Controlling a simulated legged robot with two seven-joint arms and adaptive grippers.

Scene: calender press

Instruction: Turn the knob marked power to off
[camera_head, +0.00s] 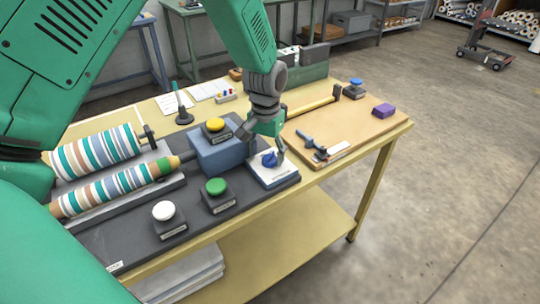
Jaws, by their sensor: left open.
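A blue knob (269,159) sits on a white square plate (272,176) at the front right of the dark press base. The plate's lettering is too small to read. My left gripper (264,145) reaches down from above, open, with its fingers just above and beside the knob. I cannot tell whether a finger touches the knob. Nothing shows held between the fingers. My right gripper is not in view.
Push-buttons in white (163,211), green (215,187) and yellow (215,125) stand left of the knob. A blue-grey box (220,152) is close behind it. Striped rollers (97,150) lie left. A board (370,130) with a blue-handled tool (307,139) and purple block (383,110) lies right.

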